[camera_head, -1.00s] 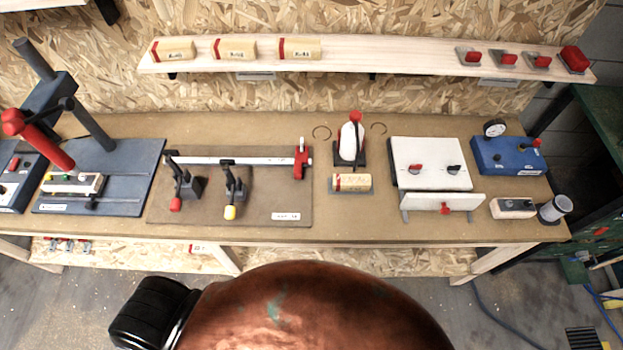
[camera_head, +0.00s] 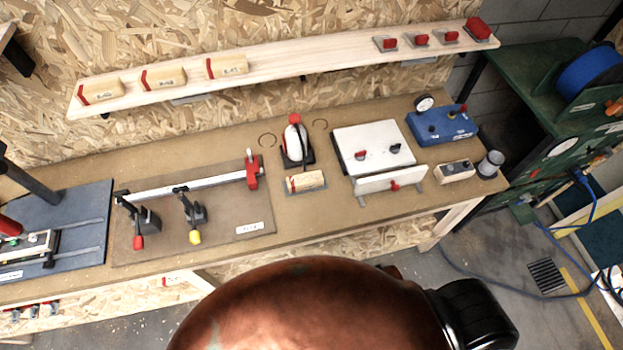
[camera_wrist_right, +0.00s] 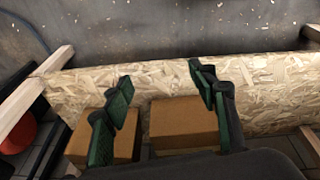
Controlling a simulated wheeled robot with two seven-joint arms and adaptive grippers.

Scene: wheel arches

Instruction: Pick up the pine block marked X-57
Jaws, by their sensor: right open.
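Pine blocks with red bands and small dark markings show in the head view. One block (camera_head: 306,181) lies on a small grey plate on the bench. Three more lie on the wall shelf: a left one (camera_head: 100,91), a middle one (camera_head: 163,79) and a right one (camera_head: 227,67). The markings are too small to read surely, so I cannot tell which is X-57. My right gripper (camera_wrist_right: 165,86) shows only in the wrist view, its green-padded fingers apart with nothing between them. My left gripper is not in view.
Toggle clamps (camera_head: 190,210), a red-capped white bottle (camera_head: 296,141), a white fixture (camera_head: 372,146) and a blue gauge box (camera_head: 440,127) stand on the bench. Red-topped pieces (camera_head: 420,39) sit at the shelf's right. Brown boxes (camera_wrist_right: 185,123) show beyond the right gripper in the wrist view.

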